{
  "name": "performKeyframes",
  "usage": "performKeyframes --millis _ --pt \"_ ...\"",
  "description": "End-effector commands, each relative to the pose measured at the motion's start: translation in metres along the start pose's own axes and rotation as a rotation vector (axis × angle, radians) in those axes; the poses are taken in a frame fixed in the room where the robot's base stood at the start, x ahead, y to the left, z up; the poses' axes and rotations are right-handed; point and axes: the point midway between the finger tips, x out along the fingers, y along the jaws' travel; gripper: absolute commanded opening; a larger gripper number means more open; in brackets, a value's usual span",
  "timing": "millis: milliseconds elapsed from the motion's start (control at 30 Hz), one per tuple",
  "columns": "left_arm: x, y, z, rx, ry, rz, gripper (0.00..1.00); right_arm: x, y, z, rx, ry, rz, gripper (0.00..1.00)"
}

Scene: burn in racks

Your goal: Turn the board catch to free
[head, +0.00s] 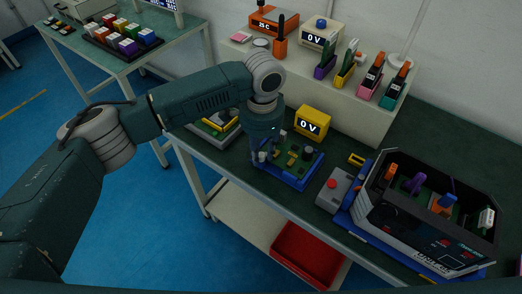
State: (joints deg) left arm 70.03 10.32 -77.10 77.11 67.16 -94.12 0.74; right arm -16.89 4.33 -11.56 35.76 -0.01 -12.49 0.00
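A green circuit board (298,154) with several parts on it lies in a blue holder (296,185) near the front edge of the bench. My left arm comes in from the left, and my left gripper (262,157) points down over the left side of this board. Its fingertips are small and dark, so I cannot tell whether they are open or shut, or whether they touch anything. I cannot make out the board catch; it may be hidden by the gripper. My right gripper is out of view.
A yellow meter reading 0 V (312,123) stands behind the board. A grey box with a red button (335,190) and a large dark rack unit (425,225) stand to the right. A raised shelf (300,82) holds meters and tools. A red bin (305,257) sits below.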

Motion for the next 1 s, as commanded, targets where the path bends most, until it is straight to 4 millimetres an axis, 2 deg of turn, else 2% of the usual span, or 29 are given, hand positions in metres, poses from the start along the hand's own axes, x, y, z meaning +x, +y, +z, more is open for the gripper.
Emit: performKeyframes --millis 67,200,467,633,1000 --pt "0.000 0.000 0.000 0.000 0.000 0.000 0.26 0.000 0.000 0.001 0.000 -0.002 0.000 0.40" --pt "0.000 0.000 0.000 0.000 0.000 0.000 0.00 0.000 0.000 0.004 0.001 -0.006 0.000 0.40" --pt "-0.001 0.000 0.000 0.011 -0.001 0.000 0.00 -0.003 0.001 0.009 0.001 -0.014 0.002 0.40" --pt "-0.003 0.000 0.001 0.062 0.000 0.001 0.00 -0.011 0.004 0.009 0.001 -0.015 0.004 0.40" --pt "-0.005 0.000 0.001 0.344 0.007 0.002 0.00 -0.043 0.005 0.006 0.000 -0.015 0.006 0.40"
